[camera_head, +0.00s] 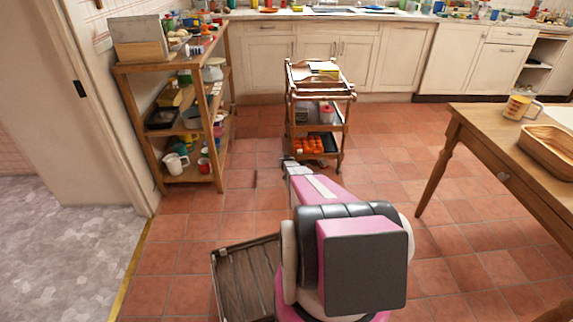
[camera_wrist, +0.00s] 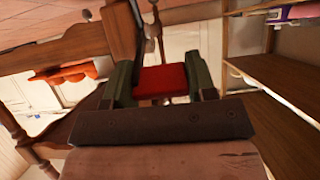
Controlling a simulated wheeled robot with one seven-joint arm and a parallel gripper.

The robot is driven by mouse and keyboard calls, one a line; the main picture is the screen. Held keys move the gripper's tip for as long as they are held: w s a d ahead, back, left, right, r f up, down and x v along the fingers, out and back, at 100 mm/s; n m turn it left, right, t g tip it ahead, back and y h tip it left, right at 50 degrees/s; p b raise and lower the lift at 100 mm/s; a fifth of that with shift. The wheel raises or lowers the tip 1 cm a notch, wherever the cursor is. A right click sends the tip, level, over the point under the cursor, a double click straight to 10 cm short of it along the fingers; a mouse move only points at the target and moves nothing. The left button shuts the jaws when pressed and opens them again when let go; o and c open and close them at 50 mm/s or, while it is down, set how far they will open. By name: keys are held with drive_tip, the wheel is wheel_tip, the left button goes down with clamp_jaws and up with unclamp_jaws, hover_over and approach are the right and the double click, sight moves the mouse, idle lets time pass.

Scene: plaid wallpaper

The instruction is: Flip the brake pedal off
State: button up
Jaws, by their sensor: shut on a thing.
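A wooden trolley (camera_head: 317,88) with three tiers stands in front of the cabinets in the head view. In the wrist view, a red block (camera_wrist: 160,82), seemingly its brake pedal, lies between my two dark green fingers. My gripper (camera_head: 288,162) is low at the trolley's front left foot in the head view. In the wrist view, my gripper (camera_wrist: 160,70) has both fingers against the sides of the red block. The pedal is too small or hidden to make out in the head view, and its tilt is unclear.
A wooden shelf rack (camera_head: 150,120) with crockery stands left of the trolley. A wooden table (camera_head: 490,112) with a measuring jug and tray is on the right. The trolley's lowest tier holds an orange tray (camera_head: 308,146). Tiled floor is clear between trolley and table.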

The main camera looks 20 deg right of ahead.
drive_tip(key=shift+w+r+g, duration=0.1)
drive_tip(key=shift+r+g, duration=0.2)
drive_tip(key=shift+g, duration=0.7)
drive_tip(key=shift+w+d+r+g+y, duration=0.3)
drive_tip(key=shift+w+r+g, duration=0.1)
drive_tip(key=shift+w+r, duration=0.2)
drive_tip(key=shift+w+d+r+g+y, duration=0.15)
drive_tip(key=shift+w+r+g, duration=0.15)
drive_tip(key=shift+g, duration=0.2)
drive_tip(key=shift+w+a+r+g+y, duration=0.1)
drive_tip(key=shift+w+r+g+y, duration=0.1)
drive_tip(key=shift+r+g, duration=0.25)
drive_tip(key=o, duration=1.3)
drive_tip(key=shift+f, duration=0.1)
